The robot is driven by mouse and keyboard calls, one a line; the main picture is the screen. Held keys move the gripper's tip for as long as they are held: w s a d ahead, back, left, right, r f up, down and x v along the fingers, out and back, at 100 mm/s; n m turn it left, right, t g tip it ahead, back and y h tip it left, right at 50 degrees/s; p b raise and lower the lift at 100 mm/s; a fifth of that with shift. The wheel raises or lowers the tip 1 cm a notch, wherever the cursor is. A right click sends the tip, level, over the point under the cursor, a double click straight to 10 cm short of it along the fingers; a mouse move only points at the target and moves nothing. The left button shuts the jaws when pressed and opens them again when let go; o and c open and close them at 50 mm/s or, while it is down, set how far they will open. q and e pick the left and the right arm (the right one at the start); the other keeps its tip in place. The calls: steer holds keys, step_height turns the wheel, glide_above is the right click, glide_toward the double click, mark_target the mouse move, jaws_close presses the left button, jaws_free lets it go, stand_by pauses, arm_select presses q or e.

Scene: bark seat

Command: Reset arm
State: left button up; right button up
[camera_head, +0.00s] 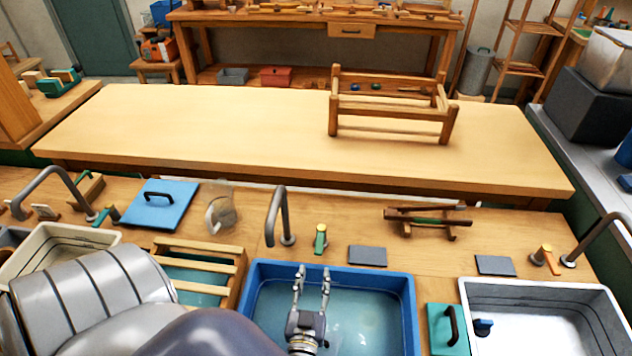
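My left gripper (313,278) is over the blue basin (407,295) at the bottom centre, its two fingers pointing away from me. The fingers stand apart with a gap between them and nothing in it. My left arm (95,305) comes in from the lower left and covers part of the counter. My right gripper is not in view.
The blue basin holds water. Curved taps (279,215) stand behind the basins. A white basin (545,290) is at the right. A wooden frame (390,130) stands on the long table (220,130). A small wooden rack (430,221) lies on the counter.

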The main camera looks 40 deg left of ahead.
arm_select(q)
steer(key=shift+v, duration=0.95)
